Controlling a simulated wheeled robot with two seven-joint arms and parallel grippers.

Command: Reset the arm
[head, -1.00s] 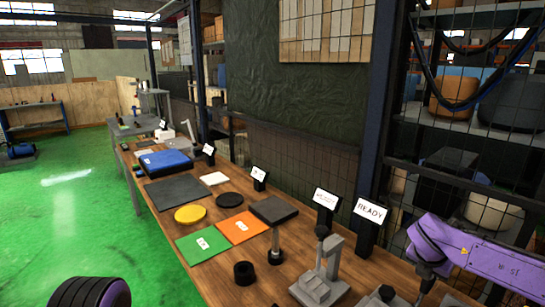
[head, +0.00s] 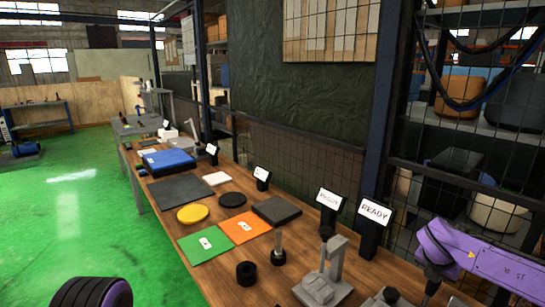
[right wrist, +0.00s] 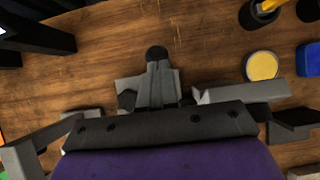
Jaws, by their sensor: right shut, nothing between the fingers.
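My right arm (head: 480,262), purple with a dark joint, comes in from the right edge of the head view, over the near right end of the bench. In the right wrist view my right gripper (right wrist: 162,66) is shut and empty, its grey fingers together above the wooden bench top. A purple and black part of my left arm (head: 92,292) shows at the bottom left of the head view. The left gripper is out of view.
The wooden bench (head: 222,280) holds a grey stand (head: 326,280), black ring (head: 246,272), orange mat (head: 245,227), green mat (head: 206,245), yellow disc (head: 192,213) and blue case (head: 168,161). A READY sign (head: 376,211) stands before the wire mesh. Green floor (head: 75,215) at left is open.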

